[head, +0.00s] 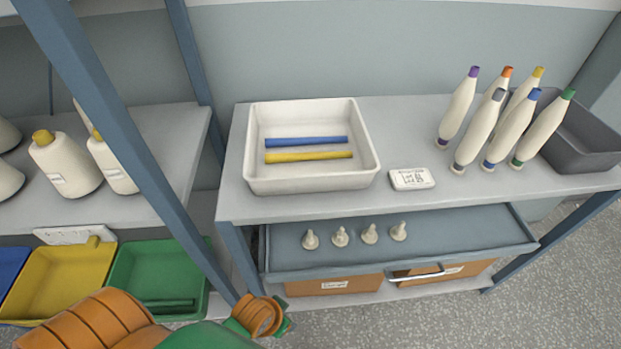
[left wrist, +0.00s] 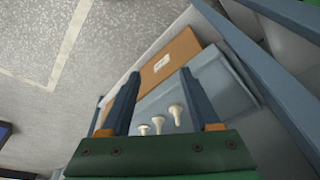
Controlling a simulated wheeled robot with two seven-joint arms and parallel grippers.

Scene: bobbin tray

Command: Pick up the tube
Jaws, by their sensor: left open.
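A blue tube (head: 306,142) and a yellow tube (head: 309,156) lie side by side, slightly apart, in the white tray (head: 262,186) on the table. A dark green tube-like piece (head: 168,304) lies in the green bin (head: 125,275) at lower left. My left gripper (left wrist: 160,74) is open in the left wrist view, with nothing between its fingers. Beyond the fingers are a blue-grey drawer and its pegs; neither the tray nor the tubes show there. In the head view my left arm is at the bottom left, and I cannot make out its fingers. My right gripper is not in view.
Several cream pegs (head: 340,237) stand in the pulled-out drawer (head: 440,232) below the tabletop. Several tall bobbins (head: 460,107) stand at the right beside a grey bin (head: 575,150). A white label block (head: 412,179) lies right of the tray. A blue post (head: 130,130) rises at left.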

